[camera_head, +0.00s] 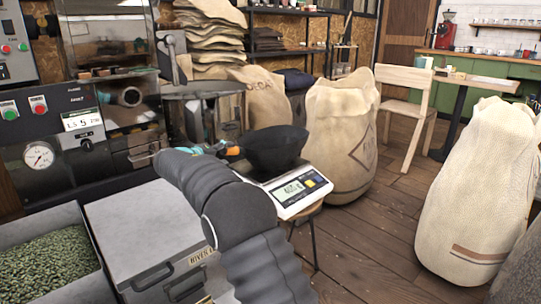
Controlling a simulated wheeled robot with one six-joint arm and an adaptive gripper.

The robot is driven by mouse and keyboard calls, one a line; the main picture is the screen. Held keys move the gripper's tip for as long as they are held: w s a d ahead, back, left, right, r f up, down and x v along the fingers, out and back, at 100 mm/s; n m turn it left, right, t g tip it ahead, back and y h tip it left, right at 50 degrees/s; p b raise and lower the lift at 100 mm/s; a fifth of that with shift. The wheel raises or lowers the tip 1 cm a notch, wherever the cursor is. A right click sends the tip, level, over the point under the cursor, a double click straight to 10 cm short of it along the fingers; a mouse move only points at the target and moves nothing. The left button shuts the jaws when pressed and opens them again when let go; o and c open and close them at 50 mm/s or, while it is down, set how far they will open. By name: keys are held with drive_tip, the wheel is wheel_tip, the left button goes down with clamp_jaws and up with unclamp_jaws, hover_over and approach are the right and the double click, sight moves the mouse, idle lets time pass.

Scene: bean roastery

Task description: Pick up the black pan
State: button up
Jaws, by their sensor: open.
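The black pan (277,146), deep and bowl-like with a dark rim, sits on a digital scale (301,192) right of the picture's middle. My gripper (214,149) is just left of the pan, mostly hidden behind my own dark grey arm. Only small teal and orange parts of it show. It is open, and I see nothing held in it. The orange part is close to the pan's left side; I cannot tell whether they touch. The pan's handle is not clearly visible.
The scale rests on a small stool (304,216). Full burlap sacks stand behind it (340,135) and far right (476,190). A roasting machine (75,130) is at left, with a steel box (140,230) and a green-bean bin (75,214) in front. Wooden floor is clear between the sacks.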

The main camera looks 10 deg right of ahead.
sight(235, 151)
drive_tip(key=x, duration=0.4)
drive_tip(key=shift+w+d+r, duration=0.15)
drive_tip(key=shift+d, duration=0.25)
drive_tip(key=shift+c, duration=0.3)
clamp_jaws()
